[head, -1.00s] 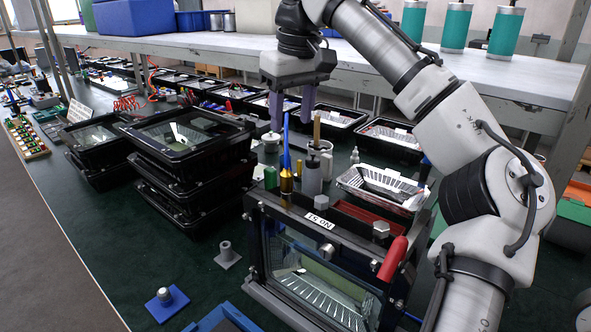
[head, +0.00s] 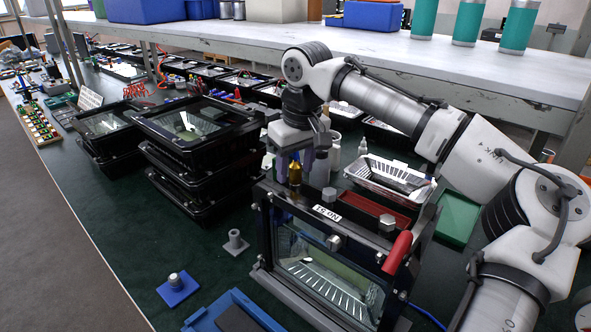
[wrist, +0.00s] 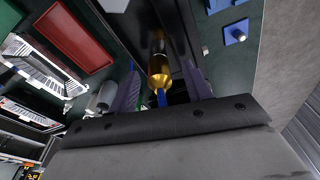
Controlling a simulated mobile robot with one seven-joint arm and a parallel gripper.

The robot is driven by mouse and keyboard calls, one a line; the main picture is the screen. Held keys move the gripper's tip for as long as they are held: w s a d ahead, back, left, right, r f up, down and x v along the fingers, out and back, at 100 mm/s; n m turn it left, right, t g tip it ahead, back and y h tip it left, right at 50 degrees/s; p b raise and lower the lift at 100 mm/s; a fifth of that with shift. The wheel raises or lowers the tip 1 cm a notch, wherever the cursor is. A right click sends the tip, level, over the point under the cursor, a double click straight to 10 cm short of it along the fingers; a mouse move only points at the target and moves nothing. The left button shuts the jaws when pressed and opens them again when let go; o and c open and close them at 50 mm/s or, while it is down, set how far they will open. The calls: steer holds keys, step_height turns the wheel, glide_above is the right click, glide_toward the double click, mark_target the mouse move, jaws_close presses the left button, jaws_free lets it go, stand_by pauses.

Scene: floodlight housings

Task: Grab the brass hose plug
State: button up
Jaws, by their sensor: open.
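The brass hose plug (head: 295,172) is a gold cylinder standing upright at the back left corner of the floodlight housing labelled No 51 (head: 290,215). In the wrist view the brass plug (wrist: 159,72) shows between my two purple-grey fingers, with its blue upper part pointing toward my palm. My gripper (head: 295,163) is open and lowered around the plug, one finger on each side. It also shows in the wrist view (wrist: 161,78), with gaps beside the plug. My gripper body hides the plug's top in the head view.
A grey bottle (head: 320,172) stands close to the right finger. The housing has a red handle (head: 397,253) and bolts.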

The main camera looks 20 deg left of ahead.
steer(key=shift+f, duration=0.3)
jaws_close()
